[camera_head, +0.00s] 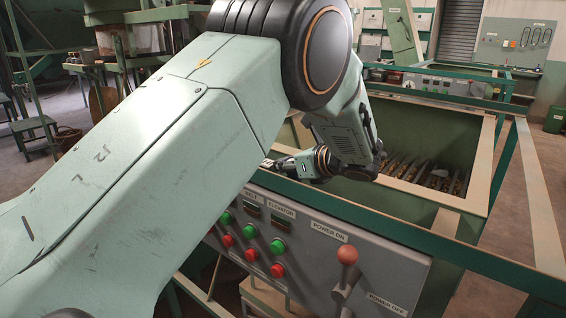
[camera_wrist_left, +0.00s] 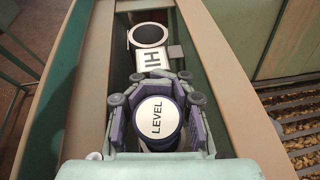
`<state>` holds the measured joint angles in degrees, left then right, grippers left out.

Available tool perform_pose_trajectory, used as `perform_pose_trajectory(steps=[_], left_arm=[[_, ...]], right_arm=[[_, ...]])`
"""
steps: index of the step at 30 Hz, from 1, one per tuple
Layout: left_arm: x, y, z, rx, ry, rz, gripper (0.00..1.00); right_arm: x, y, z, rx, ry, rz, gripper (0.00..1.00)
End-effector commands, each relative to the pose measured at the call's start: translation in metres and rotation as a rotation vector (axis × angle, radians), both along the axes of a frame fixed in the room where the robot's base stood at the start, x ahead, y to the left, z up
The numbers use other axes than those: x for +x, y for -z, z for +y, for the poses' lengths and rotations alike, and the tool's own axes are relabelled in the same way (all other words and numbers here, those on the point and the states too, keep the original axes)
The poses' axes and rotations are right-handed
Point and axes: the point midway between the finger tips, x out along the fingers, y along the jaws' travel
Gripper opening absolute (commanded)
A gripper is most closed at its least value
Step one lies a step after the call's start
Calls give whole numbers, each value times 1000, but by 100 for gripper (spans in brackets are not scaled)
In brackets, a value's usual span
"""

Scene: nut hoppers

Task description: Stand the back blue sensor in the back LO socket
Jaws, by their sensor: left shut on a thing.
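My left gripper (camera_wrist_left: 157,100) is shut on a sensor (camera_wrist_left: 156,117) with a round white top marked LEVEL. A dark bluish edge of its body shows beneath the top; the rest is hidden between the fingers. Ahead of it in the left wrist view are a round grey open socket (camera_wrist_left: 132,37) and a white plate marked HI (camera_wrist_left: 151,60). I see no LO label. In the head view my left gripper (camera_head: 283,164) is small, at the hopper's left rim, partly behind my arm. The held sensor cannot be made out there. My right gripper is not in view.
The green hopper (camera_head: 425,122) has nuts under bars at its bottom. A tan rim (camera_wrist_left: 222,75) runs beside the channel in the wrist view. A grey control panel (camera_head: 322,262) with buttons and a red-knobbed lever (camera_head: 347,255) stands in front.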

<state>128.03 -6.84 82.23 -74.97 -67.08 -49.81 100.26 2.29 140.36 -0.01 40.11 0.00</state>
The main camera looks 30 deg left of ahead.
Motion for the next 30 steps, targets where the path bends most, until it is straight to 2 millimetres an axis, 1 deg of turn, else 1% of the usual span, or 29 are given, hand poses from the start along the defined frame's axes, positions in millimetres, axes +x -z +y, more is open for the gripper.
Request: perform_pose_trajectory(steps=[1,5,23,30], left_arm=[[0,7,-1,1,1,-1,0],[0,11,-2,1,1,-1,0],[-1,10,-2,1,1,-1,0],[2,9,-1,1,1,-1,0]], right_arm=[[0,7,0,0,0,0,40],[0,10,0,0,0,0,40],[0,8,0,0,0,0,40],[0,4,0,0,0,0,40]])
